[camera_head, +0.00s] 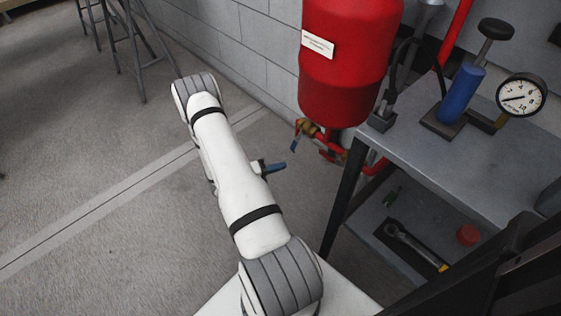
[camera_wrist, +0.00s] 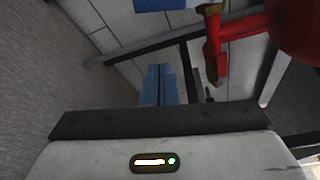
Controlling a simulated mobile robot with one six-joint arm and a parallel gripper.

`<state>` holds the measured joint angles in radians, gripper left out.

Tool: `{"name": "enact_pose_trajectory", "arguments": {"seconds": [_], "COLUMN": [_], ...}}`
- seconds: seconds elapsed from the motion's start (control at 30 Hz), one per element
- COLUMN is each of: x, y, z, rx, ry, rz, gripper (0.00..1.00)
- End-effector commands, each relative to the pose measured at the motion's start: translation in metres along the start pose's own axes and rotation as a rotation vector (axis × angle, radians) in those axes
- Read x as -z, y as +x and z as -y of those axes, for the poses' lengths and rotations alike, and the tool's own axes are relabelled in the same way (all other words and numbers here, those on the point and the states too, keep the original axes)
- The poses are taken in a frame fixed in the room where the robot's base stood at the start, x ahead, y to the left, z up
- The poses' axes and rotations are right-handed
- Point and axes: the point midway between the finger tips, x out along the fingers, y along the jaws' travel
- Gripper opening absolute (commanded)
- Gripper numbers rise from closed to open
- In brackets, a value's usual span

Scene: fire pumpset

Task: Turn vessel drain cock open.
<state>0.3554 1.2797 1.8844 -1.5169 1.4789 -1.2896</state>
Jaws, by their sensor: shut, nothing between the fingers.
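The red vessel (camera_head: 345,65) hangs by the wall in the head view, with a white label on its front. Below it is a brass cock (camera_head: 308,128) with a small blue lever (camera_head: 293,146) pointing downward. My gripper (camera_head: 280,166) is below and left of the lever, apart from it. Its blue fingers are together and empty, as the wrist view (camera_wrist: 158,70) also shows. In the wrist view a blue piece (camera_wrist: 160,4), perhaps the lever, is cut off at the top edge. Brass fitting (camera_wrist: 211,9) sits right of it.
Red pipe (camera_wrist: 214,62) runs close to the right of the fingers. A grey metal bench (camera_head: 455,150) stands right, with a blue cylinder (camera_head: 461,93) and a pressure gauge (camera_head: 521,98). A wrench (camera_head: 415,244) lies on its lower shelf.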

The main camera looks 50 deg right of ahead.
Motion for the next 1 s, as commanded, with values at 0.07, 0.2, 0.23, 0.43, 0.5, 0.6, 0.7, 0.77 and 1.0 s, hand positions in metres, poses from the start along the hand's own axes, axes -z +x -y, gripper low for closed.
{"name": "enact_pose_trajectory", "arguments": {"seconds": [0.07, 0.2, 0.23, 0.43, 0.5, 0.6, 0.7, 0.77, 1.0], "x": [0.002, 0.002, 0.002, -0.009, -0.019, -0.029, -0.035, -0.037, -0.038], "y": [0.017, 0.048, 0.055, 0.08, 0.076, 0.072, 0.07, 0.069, 0.068], "z": [-0.002, -0.003, -0.003, -0.003, -0.003, -0.002, -0.001, 0.0, 0.0], "rx": [0.002, 0.002, 0.002, 0.001, 0.0, 0.0, 0.0, 0.0, 0.0], "ry": [0.002, 0.002, 0.002, 0.008, 0.008, 0.005, 0.004, 0.004, 0.002], "rz": [-0.006, -0.006, -0.006, 0.003, 0.003, 0.002, 0.001, 0.001, 0.001], "gripper": [0.0, 0.0, 0.0, 0.0, 0.0, 0.0, 0.0, 0.0, 0.0]}}
